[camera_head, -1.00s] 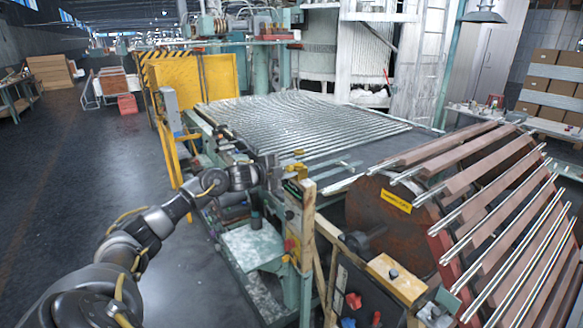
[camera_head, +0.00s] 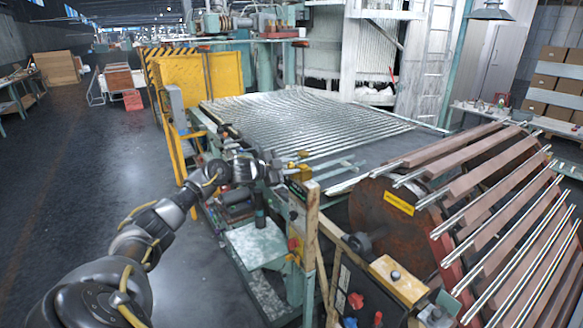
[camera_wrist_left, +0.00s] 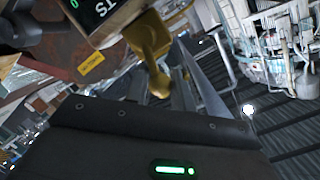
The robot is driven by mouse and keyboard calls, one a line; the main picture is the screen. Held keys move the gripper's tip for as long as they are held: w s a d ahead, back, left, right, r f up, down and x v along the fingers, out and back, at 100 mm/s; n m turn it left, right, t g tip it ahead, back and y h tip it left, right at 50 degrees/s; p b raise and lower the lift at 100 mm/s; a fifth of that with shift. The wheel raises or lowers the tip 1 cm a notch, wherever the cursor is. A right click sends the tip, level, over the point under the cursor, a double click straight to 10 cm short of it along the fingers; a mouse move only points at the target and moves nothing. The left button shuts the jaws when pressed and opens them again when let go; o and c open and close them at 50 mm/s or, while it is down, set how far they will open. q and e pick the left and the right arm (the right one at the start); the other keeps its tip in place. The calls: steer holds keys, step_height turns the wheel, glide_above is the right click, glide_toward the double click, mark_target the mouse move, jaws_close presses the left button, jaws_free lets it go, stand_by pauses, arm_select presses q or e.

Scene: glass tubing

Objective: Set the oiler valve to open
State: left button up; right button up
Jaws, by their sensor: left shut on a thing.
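The oiler valve shows as a yellow, brass-like handle (camera_wrist_left: 150,40) in the left wrist view, beside a box with a green digit display (camera_wrist_left: 92,12). In the head view a small yellow part (camera_head: 302,173) shows at the top of the machine's post, where my left gripper (camera_head: 279,169) reaches in from the left. My left gripper is shut on the valve handle; the handle's lower end runs down to the dark gripper body in the wrist view. The fingertips are mostly hidden, and the valve's exact angle is hard to tell. My right gripper is not in view.
The large drum with brown slats (camera_head: 480,200) stands to the right. A bed of glass tubes (camera_head: 300,115) lies behind the gripper. A yellow frame (camera_head: 170,130) stands behind my left arm. A small shelf (camera_head: 255,243) is below the gripper. Open floor (camera_head: 90,170) lies left.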

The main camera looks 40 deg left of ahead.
arm_select(q)
steer(key=shift+a+r, duration=0.2)
steer(key=o, duration=1)
steer(key=shift+f, duration=0.2)
steer(key=shift+c, duration=0.2)
steer(key=shift+s, duration=0.25)
steer(key=b+v, duration=0.5)
steer(key=v, duration=0.5)
steer(key=shift+s+a, duration=0.15)
